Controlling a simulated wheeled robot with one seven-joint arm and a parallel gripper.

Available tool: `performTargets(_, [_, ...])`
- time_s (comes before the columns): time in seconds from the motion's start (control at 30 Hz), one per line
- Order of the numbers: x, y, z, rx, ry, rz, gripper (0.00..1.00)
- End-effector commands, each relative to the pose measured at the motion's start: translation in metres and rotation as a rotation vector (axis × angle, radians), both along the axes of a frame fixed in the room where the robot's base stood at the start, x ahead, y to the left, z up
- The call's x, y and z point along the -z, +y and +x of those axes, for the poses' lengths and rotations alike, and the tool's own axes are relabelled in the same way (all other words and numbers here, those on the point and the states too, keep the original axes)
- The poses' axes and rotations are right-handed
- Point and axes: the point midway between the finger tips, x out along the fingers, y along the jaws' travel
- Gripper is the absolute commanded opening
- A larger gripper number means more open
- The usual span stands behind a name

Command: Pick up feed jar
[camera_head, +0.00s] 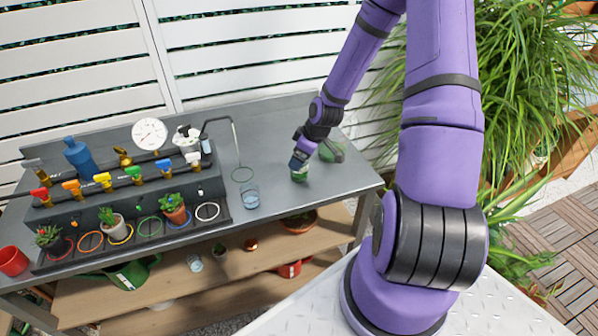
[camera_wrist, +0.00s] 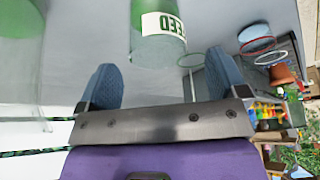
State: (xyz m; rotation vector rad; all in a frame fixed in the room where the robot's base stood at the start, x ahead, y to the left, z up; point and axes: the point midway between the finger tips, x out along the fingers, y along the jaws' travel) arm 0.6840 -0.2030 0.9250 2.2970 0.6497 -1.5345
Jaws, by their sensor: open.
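The feed jar (camera_wrist: 158,22) shows in the wrist view as a green and clear jar with a white label reading "FEED". In the head view the jar (camera_head: 299,174) stands on the grey table below my gripper (camera_head: 301,157). In the wrist view my gripper (camera_wrist: 161,85) is open, with its two blue-grey fingers apart. The jar is just beyond the fingertips, roughly between their lines. I cannot tell whether a finger touches it. The jar's top is cut off by the wrist view's edge and mostly hidden by my gripper in the head view.
A clear and green container (camera_head: 332,150) stands close to the right of the jar. A potting rack with colored taps (camera_head: 120,205) and small plants fills the left side.

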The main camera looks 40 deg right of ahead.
Motion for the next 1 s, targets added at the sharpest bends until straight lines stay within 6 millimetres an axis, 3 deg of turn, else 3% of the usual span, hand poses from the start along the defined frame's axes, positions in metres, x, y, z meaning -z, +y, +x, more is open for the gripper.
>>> performTargets(0.4, [0.044, 0.006, 0.012, 0.001, 0.002, 0.001, 0.92])
performTargets(0.73, [0.049, 0.007, 0.014, 0.001, 0.0, 0.0, 0.92])
performTargets(1.0, [0.049, 0.007, 0.014, 0.001, 0.0, 0.0, 0.32])
